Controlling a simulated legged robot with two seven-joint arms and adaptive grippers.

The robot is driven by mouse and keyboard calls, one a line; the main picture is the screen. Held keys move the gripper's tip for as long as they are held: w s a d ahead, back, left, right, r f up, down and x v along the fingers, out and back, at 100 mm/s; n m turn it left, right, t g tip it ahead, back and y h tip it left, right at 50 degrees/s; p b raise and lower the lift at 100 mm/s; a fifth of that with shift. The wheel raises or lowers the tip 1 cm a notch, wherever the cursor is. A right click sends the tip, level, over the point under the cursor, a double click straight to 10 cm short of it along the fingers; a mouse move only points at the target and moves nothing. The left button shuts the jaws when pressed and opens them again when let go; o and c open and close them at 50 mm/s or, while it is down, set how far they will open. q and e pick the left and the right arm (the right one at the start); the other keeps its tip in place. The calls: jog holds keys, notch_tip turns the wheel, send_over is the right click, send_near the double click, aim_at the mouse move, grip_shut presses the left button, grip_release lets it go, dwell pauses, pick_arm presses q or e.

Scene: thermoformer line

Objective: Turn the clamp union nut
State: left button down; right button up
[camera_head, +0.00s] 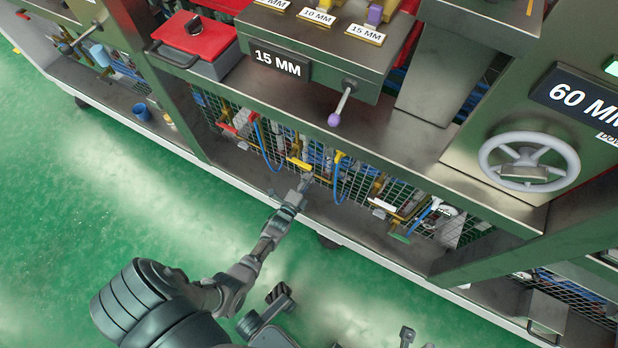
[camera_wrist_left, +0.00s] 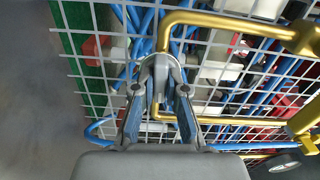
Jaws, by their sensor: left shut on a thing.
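My left gripper (camera_head: 304,184) reaches down to the mesh panel below the bench, at a yellow pipe (camera_head: 299,163). In the left wrist view the left gripper (camera_wrist_left: 159,84) is shut on a rounded grey metal piece, which I take for the clamp union nut (camera_wrist_left: 157,68). It sits on the bent gold pipe (camera_wrist_left: 212,20), between the two fingertips. The fingers hide part of the nut, and its turned angle cannot be read.
Wire mesh (camera_wrist_left: 95,80) with blue hoses lies close around the left gripper. Above it is the bench edge with a purple-tipped lever (camera_head: 342,105) and a red-lidded box (camera_head: 196,36). A handwheel (camera_head: 528,161) is at right. Green floor (camera_head: 160,220) is open at left.

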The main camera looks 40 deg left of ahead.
pick_arm(q)
jog(key=shift+w+d+f+m, duration=0.15)
jog(key=shift+d+m, duration=0.15)
jog(key=shift+m, duration=0.2)
jog(key=c, duration=1.2)
grip_release()
jog(key=v, duration=1.2)
jog(key=shift+a+f, duration=0.1)
